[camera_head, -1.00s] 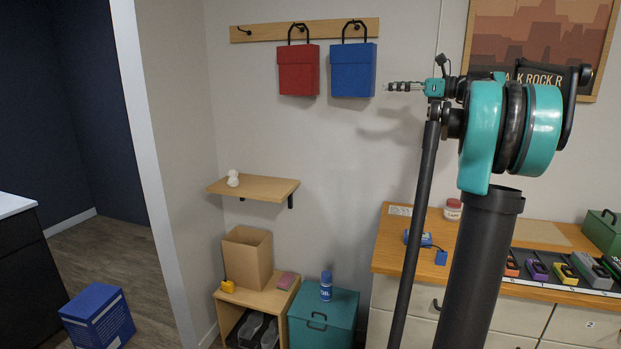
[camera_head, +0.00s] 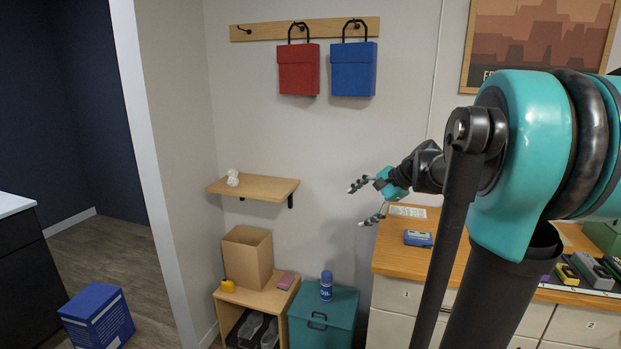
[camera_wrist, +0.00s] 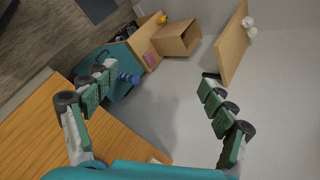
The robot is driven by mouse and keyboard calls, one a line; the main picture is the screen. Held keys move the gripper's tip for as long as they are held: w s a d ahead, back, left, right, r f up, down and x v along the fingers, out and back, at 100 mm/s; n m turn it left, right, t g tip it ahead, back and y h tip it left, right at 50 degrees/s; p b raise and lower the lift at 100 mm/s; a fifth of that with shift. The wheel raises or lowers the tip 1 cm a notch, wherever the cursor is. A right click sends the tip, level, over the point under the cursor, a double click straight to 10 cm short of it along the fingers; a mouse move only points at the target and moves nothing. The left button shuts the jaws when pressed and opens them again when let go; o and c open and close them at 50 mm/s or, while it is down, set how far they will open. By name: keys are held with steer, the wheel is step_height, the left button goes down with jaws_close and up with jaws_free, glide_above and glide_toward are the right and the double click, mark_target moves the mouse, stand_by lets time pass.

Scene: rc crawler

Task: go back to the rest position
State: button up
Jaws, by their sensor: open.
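My gripper (camera_head: 360,203) is open and empty in the head view, in the air in front of the wall, just left of the wooden workbench's (camera_head: 393,262) back corner. In the wrist view my gripper (camera_wrist: 158,98) shows its two green and black fingers spread wide with nothing between them. My teal and dark arm fills the right side of the head view and hides part of the bench and the wall poster.
A red bag (camera_head: 298,70) and a blue bag (camera_head: 353,70) hang from a wall rail. A small shelf (camera_head: 265,188) holds a white object. Below stand a low wooden unit with a cardboard box (camera_head: 248,256) and a teal chest with a blue can (camera_head: 326,285). A blue-grey device (camera_head: 418,238) lies on the bench.

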steer(key=s+d+f+n+h, duration=0.2)
steer(key=s+f+n+h, duration=0.2)
steer(key=s+f, duration=0.7)
steer(key=s+d+f+n+h, duration=0.3)
steer(key=s+f+n, duration=0.5)
steer(key=s+f, duration=0.4)
steer(key=shift+f+n+g+h, duration=0.2)
steer(key=shift+n+g+h, duration=0.1)
steer(key=shift+g+h, duration=0.1)
